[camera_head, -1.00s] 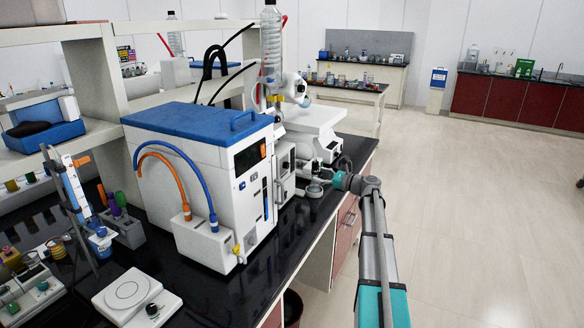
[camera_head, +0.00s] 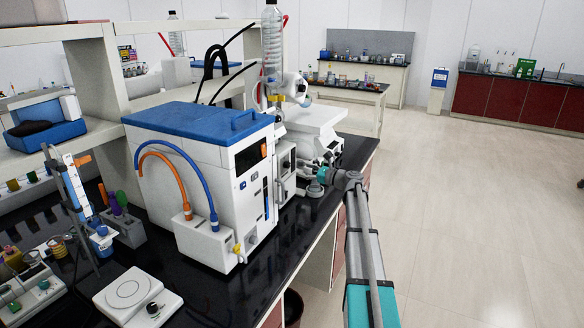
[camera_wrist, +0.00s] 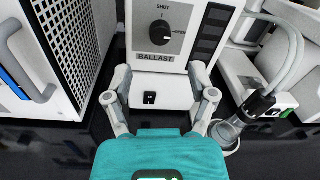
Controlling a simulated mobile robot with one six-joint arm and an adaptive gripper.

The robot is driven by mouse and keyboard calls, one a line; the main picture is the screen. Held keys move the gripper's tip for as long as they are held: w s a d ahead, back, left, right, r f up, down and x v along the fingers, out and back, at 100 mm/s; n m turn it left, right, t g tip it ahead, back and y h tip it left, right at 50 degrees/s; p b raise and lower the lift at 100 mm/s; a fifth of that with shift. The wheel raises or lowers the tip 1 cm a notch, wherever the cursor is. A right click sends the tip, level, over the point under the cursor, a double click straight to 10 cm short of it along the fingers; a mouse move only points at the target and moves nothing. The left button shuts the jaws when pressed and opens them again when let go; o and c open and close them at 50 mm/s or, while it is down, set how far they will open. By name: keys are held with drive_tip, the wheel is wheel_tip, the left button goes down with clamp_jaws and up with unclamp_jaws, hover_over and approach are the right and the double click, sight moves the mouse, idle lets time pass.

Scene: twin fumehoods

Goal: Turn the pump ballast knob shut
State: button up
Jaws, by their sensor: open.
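The black ballast knob (camera_wrist: 162,33) is on the white front panel of the pump (camera_wrist: 180,60), above the BALLAST label, at the top of the wrist view. SHUT is printed above the knob, and a second mark, too small to read surely, is at its right. I cannot tell surely where the knob points. My gripper (camera_wrist: 160,88) is open, its fingers apart on either side of the lower panel, below the knob in the picture. Nothing is between the fingertips but the panel behind. In the head view my gripper (camera_head: 323,174) is beside the pump, its jaws small and unclear.
A large white instrument with a blue top (camera_head: 195,120) stands left of the pump on the black bench (camera_head: 215,290). A balance-like plate (camera_head: 138,298) is at the front. The floor at right is clear.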

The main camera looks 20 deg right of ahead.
sight(289, 166)
drive_tip(key=shift+x, duration=3.5)
clamp_jaws()
